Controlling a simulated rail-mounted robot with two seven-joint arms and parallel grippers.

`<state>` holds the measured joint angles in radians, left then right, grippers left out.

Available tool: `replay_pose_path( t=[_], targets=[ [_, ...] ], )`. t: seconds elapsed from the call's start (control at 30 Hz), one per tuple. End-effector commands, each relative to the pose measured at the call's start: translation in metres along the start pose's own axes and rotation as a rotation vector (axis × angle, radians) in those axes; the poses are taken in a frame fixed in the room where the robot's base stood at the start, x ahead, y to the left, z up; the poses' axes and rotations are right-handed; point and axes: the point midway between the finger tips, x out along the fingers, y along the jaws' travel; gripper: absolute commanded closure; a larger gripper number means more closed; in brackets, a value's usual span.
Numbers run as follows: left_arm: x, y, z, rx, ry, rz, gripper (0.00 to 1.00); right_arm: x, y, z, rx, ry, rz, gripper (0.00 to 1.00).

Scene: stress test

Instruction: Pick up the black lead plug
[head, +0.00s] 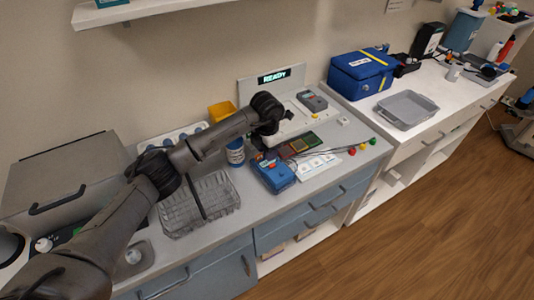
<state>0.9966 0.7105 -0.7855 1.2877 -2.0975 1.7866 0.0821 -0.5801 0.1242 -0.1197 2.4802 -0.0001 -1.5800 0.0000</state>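Thin leads run right across the bench to small coloured plugs: a red plug (352,151), a yellowish plug (363,146) and a green plug (373,141). I cannot make out a black lead plug; it is too small or hidden. A blue tester (273,176) sits at the front of the bench, left of the leads. My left gripper (261,143) points down just behind the blue tester, well left of the coloured plugs. Its fingers are dark and small, so I cannot tell whether they are open or hold anything. My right gripper is not in view.
A wire basket (232,196) stands left of the tester, with a blue-labelled container (235,153) behind it. A test station with a READY display (274,76) stands at the back. A blue case (361,72) and grey tray (407,108) occupy the right counter.

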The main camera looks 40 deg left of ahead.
Motion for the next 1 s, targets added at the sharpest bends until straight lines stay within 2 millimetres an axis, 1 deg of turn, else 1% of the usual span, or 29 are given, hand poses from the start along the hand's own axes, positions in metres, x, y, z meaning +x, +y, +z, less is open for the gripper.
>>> replay_pose_path(
  t=[0.03, 0.07, 0.4, 0.67, 0.77, 0.87, 0.97, 1.0],
  targets=[
    [0.000, 0.000, 0.000, 0.000, 0.000, 0.000, 0.65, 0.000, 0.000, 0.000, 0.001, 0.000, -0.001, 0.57],
    [0.000, 0.000, 0.000, 0.000, 0.000, 0.000, 0.68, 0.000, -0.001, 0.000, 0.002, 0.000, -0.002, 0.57],
    [0.000, 0.000, 0.000, 0.000, 0.000, 0.000, 1.00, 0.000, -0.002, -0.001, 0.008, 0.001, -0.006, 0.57],
    [-0.001, 0.000, 0.000, 0.000, 0.000, 0.000, 1.00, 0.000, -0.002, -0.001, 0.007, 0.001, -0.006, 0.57],
    [-0.004, 0.000, 0.000, 0.000, -0.001, 0.000, 1.00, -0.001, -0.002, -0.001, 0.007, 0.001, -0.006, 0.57],
    [-0.012, 0.000, 0.000, 0.000, -0.001, 0.000, 1.00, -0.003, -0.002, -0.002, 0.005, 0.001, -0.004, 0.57],
    [-0.023, 0.001, 0.000, 0.000, -0.001, 0.002, 1.00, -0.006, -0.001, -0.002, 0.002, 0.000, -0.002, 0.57],
    [-0.029, 0.001, 0.000, 0.000, -0.001, 0.002, 1.00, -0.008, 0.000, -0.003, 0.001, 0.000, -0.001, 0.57]
  ],
)
